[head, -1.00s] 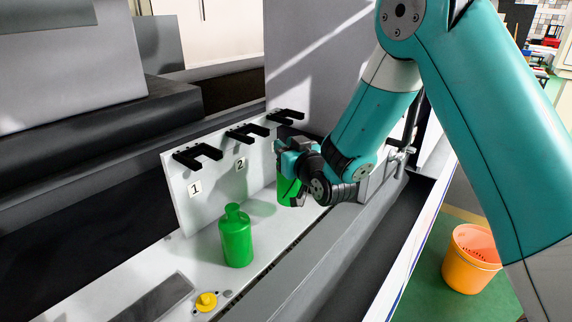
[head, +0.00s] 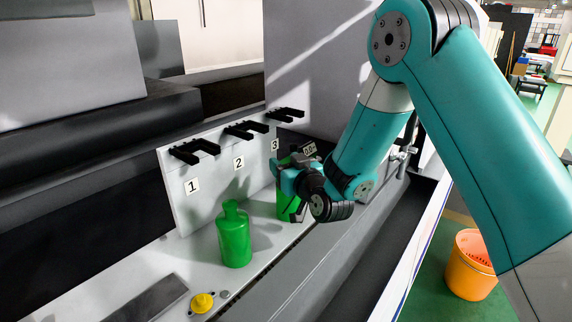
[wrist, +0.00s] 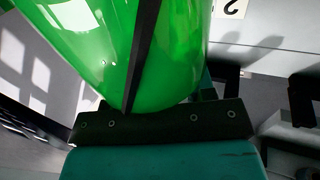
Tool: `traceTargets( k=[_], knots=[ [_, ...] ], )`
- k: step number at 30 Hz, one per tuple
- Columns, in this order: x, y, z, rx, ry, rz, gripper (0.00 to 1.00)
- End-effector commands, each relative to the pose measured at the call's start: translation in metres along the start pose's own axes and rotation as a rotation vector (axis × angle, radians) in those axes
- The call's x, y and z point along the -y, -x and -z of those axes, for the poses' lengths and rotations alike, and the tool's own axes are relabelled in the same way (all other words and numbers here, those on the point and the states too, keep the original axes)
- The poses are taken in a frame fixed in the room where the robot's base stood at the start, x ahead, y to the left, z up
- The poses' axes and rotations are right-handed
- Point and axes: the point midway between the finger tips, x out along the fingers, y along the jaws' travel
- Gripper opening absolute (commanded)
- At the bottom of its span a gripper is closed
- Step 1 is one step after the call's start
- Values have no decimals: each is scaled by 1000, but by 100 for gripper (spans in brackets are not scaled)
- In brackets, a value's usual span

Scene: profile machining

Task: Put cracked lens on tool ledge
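I cannot make out a cracked lens in either view. My gripper (head: 291,190) is at the right part of the white ledge (head: 205,248), around a green bottle (head: 284,207). In the wrist view this green bottle (wrist: 175,55) fills the upper middle, close against the gripper's dark front bar. A black finger (wrist: 141,55) lies across it, and the gripper looks shut on it. The other finger is hidden. Whether the bottle's base touches the ledge is unclear.
Another green bottle (head: 235,236) stands upright on the ledge, left of my gripper. A yellow knob (head: 202,302) is in front of it. Black forked holders (head: 195,151) stick out from the numbered back plate (head: 178,210). An orange bucket (head: 470,268) stands on the floor at right.

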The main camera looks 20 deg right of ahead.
Motion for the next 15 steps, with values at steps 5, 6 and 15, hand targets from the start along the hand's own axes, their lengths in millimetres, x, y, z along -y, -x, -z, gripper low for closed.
traceTargets(
  k=[5,6,15],
  knots=[
    [0,0,0,0,0,0,50],
    [0,0,1,0,0,0,50],
    [-1,24,-4,-2,-2,-1,50]
  ],
)
